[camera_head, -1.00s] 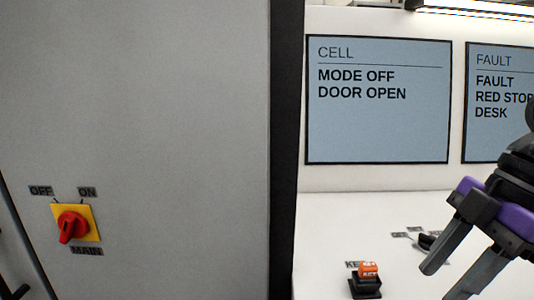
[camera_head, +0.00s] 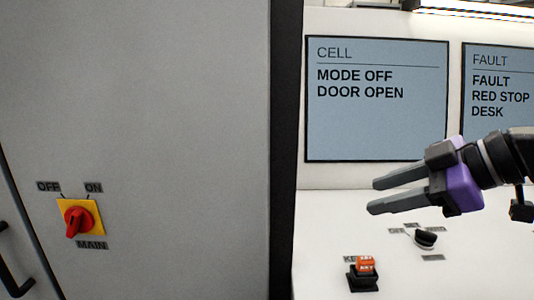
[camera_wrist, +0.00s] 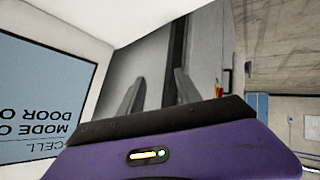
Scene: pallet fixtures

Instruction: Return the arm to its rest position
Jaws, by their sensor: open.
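My gripper (camera_head: 372,196), with dark grey fingers and a purple body, reaches in from the right in the head view. It is open and empty, its fingers pointing left, above the white desk and in front of the lower part of the CELL screen. In the wrist view my gripper (camera_wrist: 155,88) shows its two fingers apart with nothing between them. The rest of my arm runs out of the head view at the right edge.
A grey cabinet (camera_head: 150,100) fills the left, with a red rotary switch (camera_head: 77,220) on a yellow plate.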

